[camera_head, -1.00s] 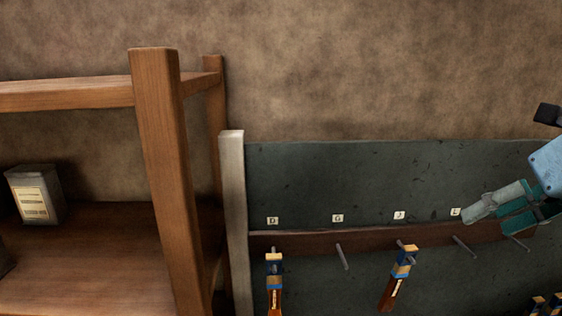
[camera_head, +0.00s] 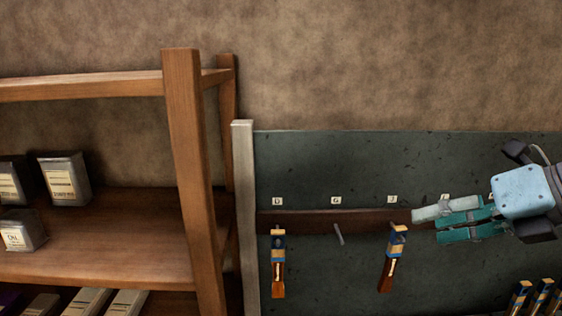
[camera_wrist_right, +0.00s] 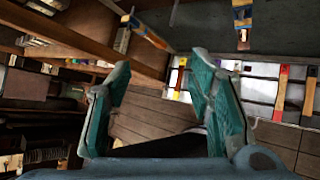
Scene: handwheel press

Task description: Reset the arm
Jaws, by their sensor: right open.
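My right gripper (camera_head: 440,222) comes in from the right side of the head view, in front of the dark peg board (camera_head: 330,165). Its teal fingers point left, and the tips are a short way right of the tool on the J peg. In the right wrist view the fingers (camera_wrist_right: 160,95) are spread apart with nothing between them. The gripper is open and empty. My left gripper is not in view.
One handled tool (camera_head: 278,265) hangs under label D and another tool (camera_head: 391,260) under label J. The G peg (camera_head: 338,234) is bare. A wooden shelf (camera_head: 110,230) with several tins stands at left. Several handles (camera_head: 535,297) show at lower right.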

